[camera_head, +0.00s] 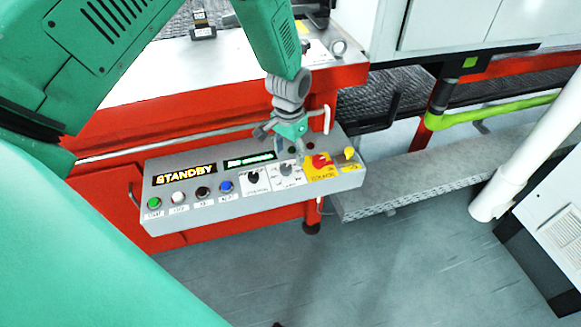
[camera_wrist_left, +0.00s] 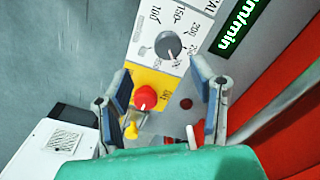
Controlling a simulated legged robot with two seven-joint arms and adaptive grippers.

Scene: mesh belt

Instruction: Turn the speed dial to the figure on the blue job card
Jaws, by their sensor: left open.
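The grey speed dial (camera_wrist_left: 168,45) sits on a white scale plate (camera_wrist_left: 145,48) in the left wrist view, with figures such as 100 and 150 around it. A pale mark shows at its lower right edge; the figure it points at is unclear. In the head view the dial (camera_head: 286,169) is small, just below my left gripper (camera_head: 289,149). My left gripper, also in the left wrist view (camera_wrist_left: 160,68), is open and empty, its fingers apart above the panel, with the dial ahead between the tips. I see no blue job card. My right gripper is not in view.
The grey control box (camera_head: 190,218) carries a STANDBY display (camera_head: 185,174), a green-lit display (camera_head: 250,160) and several buttons. A red knob (camera_wrist_left: 145,97) on a yellow plate (camera_wrist_left: 152,78) and a yellow knob (camera_wrist_left: 131,130) lie beside the dial.

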